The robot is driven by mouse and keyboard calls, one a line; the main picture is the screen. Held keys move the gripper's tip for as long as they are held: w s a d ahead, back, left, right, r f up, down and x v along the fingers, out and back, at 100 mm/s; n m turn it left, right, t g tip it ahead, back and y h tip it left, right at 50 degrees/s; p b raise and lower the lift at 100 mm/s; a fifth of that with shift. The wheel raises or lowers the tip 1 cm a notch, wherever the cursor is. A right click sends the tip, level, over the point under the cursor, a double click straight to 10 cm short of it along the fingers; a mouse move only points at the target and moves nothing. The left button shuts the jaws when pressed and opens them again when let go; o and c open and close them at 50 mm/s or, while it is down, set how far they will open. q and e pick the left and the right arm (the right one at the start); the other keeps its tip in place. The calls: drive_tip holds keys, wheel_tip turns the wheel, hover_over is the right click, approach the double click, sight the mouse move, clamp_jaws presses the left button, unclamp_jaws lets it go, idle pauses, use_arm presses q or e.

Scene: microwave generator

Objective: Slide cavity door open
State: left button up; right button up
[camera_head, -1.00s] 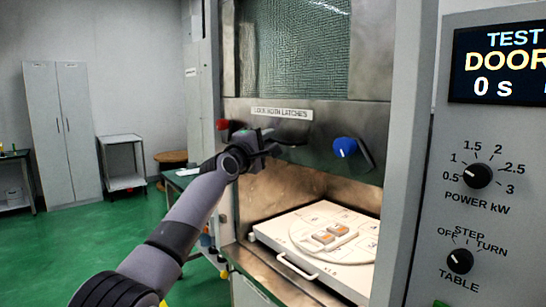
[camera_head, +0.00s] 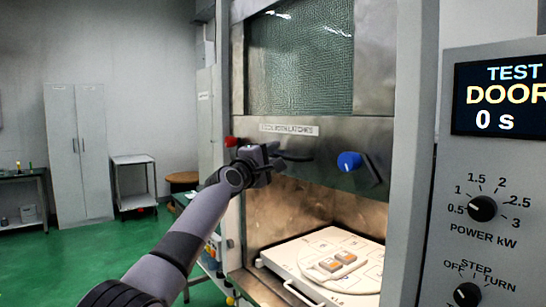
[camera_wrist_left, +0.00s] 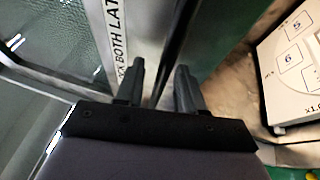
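The cavity door (camera_head: 325,139) is a metal panel with a mesh window that slides up and down. It is partly raised, above the lit cavity opening. A label strip (camera_head: 289,130) and a dark handle (camera_head: 292,158) are on its lower panel. My left gripper (camera_head: 268,160) is at this handle, reaching in from the left. Finger contact is not clear. My right gripper is not in view.
A white tray (camera_head: 282,264) with a turntable and small tan blocks lies inside the cavity. A blue knob (camera_head: 349,161) and a red knob (camera_head: 230,141) flank the handle. A control panel (camera_head: 470,235) stands at the right. Green floor (camera_head: 90,262) is free at the left.

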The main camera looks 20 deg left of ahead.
use_arm(q)
drive_tip(key=shift+s+f, duration=0.1)
drive_tip(key=shift+s, duration=0.05)
drive_tip(key=b+v, duration=0.2)
drive_tip(key=v, duration=0.4)
drive_tip(key=shift+s, duration=0.4)
drive_tip(key=shift+a, duration=0.15)
idle(0.5)
